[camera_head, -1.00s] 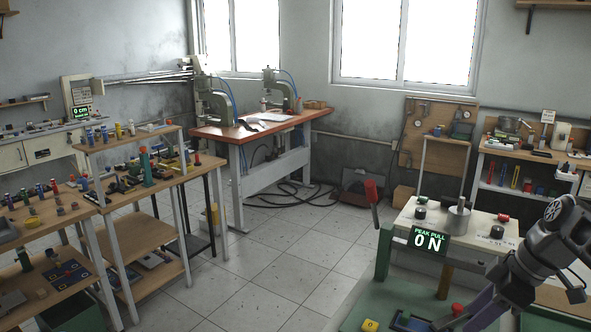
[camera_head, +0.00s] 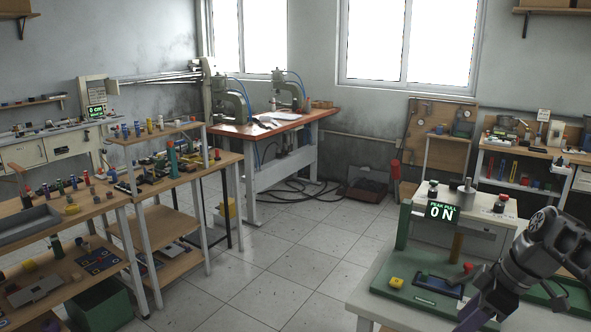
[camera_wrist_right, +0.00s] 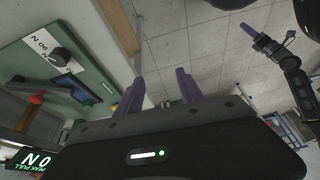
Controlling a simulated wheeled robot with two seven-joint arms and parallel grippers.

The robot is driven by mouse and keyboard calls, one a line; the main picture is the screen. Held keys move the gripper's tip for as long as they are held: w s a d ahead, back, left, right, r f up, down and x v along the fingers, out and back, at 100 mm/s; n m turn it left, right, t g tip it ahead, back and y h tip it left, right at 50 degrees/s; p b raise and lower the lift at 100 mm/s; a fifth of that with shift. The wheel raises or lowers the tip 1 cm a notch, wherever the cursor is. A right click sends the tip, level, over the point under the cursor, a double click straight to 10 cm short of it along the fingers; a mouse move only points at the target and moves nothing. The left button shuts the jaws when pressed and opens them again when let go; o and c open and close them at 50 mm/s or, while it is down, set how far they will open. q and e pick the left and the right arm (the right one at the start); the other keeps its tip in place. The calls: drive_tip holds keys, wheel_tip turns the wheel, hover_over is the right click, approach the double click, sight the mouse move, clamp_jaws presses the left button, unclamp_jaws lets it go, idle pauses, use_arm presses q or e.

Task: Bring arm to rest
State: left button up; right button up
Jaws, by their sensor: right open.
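My right arm comes in from the lower right in the head view. Its right gripper (camera_head: 474,317) hangs low in front of the green-topped bench, partly cut off by the lower edge. In the right wrist view its two purple fingers (camera_wrist_right: 160,92) stand apart with nothing between them. Another dark arm with a purple finger (camera_wrist_right: 250,30) shows at the upper right of that view; it looks like my left arm, and its opening cannot be made out. The left gripper does not show in the head view.
Crowded wooden tables (camera_head: 60,215) stand at the left. Open tiled floor (camera_head: 275,265) lies between.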

drive_tip(key=a+f+m, duration=0.2)
drive_tip(key=a+f, duration=0.3)
drive_tip(key=f, duration=0.5)
drive_tip(key=a+f+m+g, duration=0.1)
drive_tip(key=a+f+m, duration=0.1)
drive_tip(key=a+f, duration=0.6)
drive_tip(key=a+f+m, duration=0.2)
drive_tip(key=a+f, duration=0.1)
drive_tip(key=f, duration=0.8)
drive_tip(key=s+a+f+m, duration=0.2)
drive_tip(key=s+a+f, duration=0.5)
drive_tip(key=s, duration=0.3)
drive_tip(key=s+a+f+m+g, duration=0.1)
drive_tip(key=s+a+f+m, duration=0.2)
drive_tip(key=s+a+f, duration=0.4)
drive_tip(key=s, duration=0.3)
drive_tip(key=shift+m+y, duration=0.3)
drive_tip(key=shift+y, duration=0.1)
drive_tip(key=shift+c, duration=0.3)
